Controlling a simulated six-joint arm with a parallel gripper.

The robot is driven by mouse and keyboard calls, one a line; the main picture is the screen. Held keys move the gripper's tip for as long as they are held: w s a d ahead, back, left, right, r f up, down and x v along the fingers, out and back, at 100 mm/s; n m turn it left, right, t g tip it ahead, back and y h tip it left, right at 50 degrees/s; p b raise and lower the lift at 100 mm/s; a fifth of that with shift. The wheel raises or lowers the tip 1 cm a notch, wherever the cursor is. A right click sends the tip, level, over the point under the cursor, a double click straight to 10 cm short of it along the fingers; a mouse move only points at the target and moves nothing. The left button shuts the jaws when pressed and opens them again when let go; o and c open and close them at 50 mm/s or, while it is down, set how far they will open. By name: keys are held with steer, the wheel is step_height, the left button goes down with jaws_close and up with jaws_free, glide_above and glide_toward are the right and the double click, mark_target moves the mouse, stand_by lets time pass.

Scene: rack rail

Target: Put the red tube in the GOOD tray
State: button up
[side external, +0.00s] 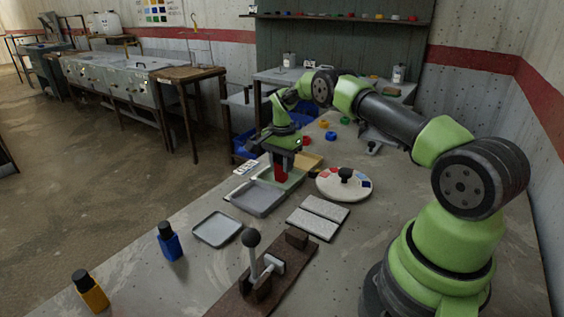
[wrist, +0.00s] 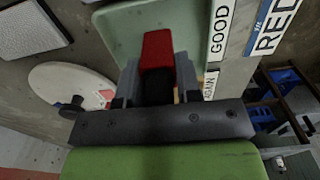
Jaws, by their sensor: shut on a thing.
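The red tube (side external: 281,173) hangs upright below my gripper (side external: 281,156) in the side view, over the pale green tray (side external: 296,180). In the wrist view the red tube (wrist: 158,48) points away from my gripper (wrist: 157,84), whose fingers are shut on its dark end. The pale green tray (wrist: 117,32) lies behind the tube, with a GOOD label (wrist: 221,28) beside its edge. I cannot tell whether the tube's far end touches the tray floor.
A grey tray (side external: 258,199) adjoins the green one, and a tan tray (side external: 309,161) lies behind. A round dial (side external: 343,187) with a black knob stands to the right. A lever (side external: 252,262), blue bottle (side external: 169,243), yellow bottle (side external: 91,293) and shallow tray (side external: 217,230) are nearer the front.

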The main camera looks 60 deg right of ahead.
steer(key=shift+f, duration=0.1)
steer(key=o, duration=0.8)
steer(key=shift+r, duration=4)
